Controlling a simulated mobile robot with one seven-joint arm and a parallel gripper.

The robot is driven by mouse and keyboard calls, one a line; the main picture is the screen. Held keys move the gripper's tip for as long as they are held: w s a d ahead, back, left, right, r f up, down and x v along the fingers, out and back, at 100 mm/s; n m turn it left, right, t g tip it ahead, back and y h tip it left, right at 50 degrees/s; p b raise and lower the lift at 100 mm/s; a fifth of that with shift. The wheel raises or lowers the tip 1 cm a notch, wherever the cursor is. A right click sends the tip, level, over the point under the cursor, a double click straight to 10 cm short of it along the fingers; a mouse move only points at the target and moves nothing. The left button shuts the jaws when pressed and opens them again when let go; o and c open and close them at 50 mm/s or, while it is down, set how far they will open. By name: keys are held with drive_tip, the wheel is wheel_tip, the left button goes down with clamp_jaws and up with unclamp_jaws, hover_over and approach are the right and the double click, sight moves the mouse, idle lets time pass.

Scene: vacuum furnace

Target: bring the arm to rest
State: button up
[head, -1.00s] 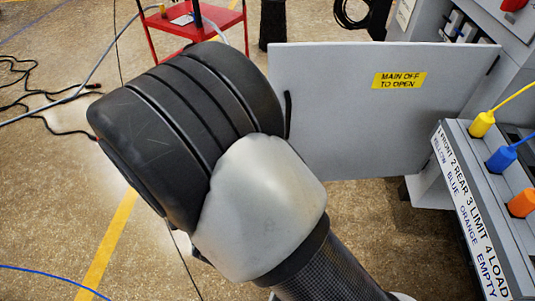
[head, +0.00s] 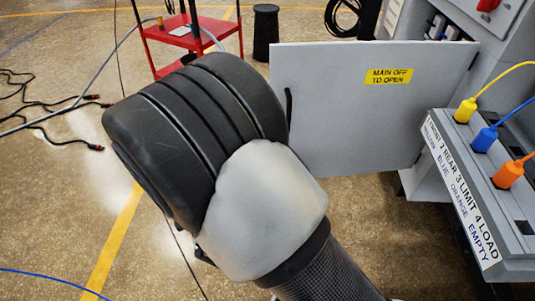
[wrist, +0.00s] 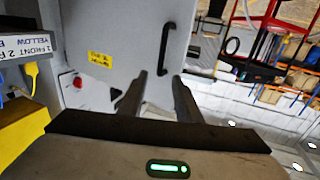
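My arm's dark and pale links fill the middle of the head view, and my gripper is hidden there. In the wrist view my gripper (wrist: 158,82) is open, with its two dark fingers apart and nothing seen between them. Beyond the fingers is the grey cabinet door (wrist: 135,40) with a black handle (wrist: 166,48). The same door (head: 340,120), with a yellow "MAIN OFF TO OPEN" label (head: 388,76), stands swung out behind my arm in the head view.
A socket panel (head: 462,185) at right holds yellow (head: 465,110), blue (head: 484,139) and orange (head: 508,174) plugs; the position marked empty has no plug. A red cart (head: 195,38) stands behind. Dark cables (head: 50,125) lie on the floor at left.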

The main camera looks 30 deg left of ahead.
drive_tip(key=shift+w, duration=0.1)
drive_tip(key=w+d+r+m+g, duration=0.25)
drive_tip(key=w+r+g, duration=0.2)
drive_tip(key=w, duration=0.45)
drive_tip(key=w+d+r+g+y, duration=0.1)
drive_tip(key=d+r+g+y, duration=0.15)
drive_tip(key=d+r, duration=0.65)
drive_tip(key=s+d+r+g+h, duration=0.1)
drive_tip(key=s+d+g+h, duration=0.1)
drive_tip(key=s+d, duration=0.6)
drive_tip(key=s+d+r+g+h, duration=0.15)
drive_tip(key=s+d, duration=0.35)
drive_tip(key=d, duration=0.6)
drive_tip(key=s+d+r+g+h, duration=0.1)
drive_tip(key=s+d+g+h, duration=0.1)
drive_tip(key=s+d, duration=0.6)
wheel_tip(320, 180, up, 25)
drive_tip(key=w+d+p, duration=0.1)
drive_tip(key=w+p, duration=0.1)
drive_tip(key=p, duration=2.3)
drive_tip(key=shift+n, duration=0.35)
drive_tip(key=shift+r, duration=0.1)
